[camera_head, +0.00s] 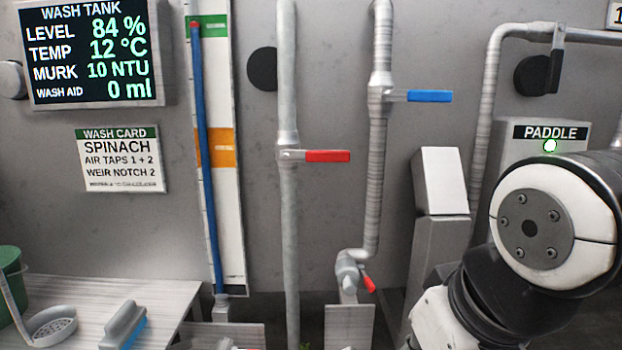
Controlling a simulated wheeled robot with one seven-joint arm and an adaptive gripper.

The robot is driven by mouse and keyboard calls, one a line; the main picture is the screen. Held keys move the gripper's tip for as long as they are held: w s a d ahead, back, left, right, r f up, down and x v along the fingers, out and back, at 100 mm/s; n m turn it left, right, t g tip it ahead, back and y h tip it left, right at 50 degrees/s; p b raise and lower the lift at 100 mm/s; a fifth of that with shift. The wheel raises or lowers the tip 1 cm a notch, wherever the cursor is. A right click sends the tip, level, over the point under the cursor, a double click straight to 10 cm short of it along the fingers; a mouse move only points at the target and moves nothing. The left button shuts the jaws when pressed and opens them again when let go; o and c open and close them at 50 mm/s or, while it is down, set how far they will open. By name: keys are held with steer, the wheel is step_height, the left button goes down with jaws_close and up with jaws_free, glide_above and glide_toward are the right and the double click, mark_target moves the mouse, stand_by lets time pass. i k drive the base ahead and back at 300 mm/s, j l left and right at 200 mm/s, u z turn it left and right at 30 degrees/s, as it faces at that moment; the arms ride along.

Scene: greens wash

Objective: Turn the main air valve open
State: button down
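A valve with a red lever handle (327,156) sits on the left vertical grey pipe; its handle points right, across the pipe. A valve with a blue lever handle (430,96) sits higher on the right pipe, also pointing right, across its pipe. A small tap with a short red lever (368,284) is at the lower end of that right pipe, its lever tilted down to the right. I see no label saying which is the main air valve. My gripper is not in view; my arm shows at the lower right, apart from the handles in the picture.
A grey box labelled PADDLE (549,132) with a lit green lamp is partly behind my arm. A grey slanted-top post (440,230) stands left of it. A bench (95,292) at lower left holds a brush (123,325) and a strainer (54,325).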

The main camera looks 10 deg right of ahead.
mark_target(557, 52)
steer(key=k+z, duration=0.15)
steer(key=z, duration=0.8)
steer(key=i+j+z, duration=0.1)
steer(key=j, duration=0.1)
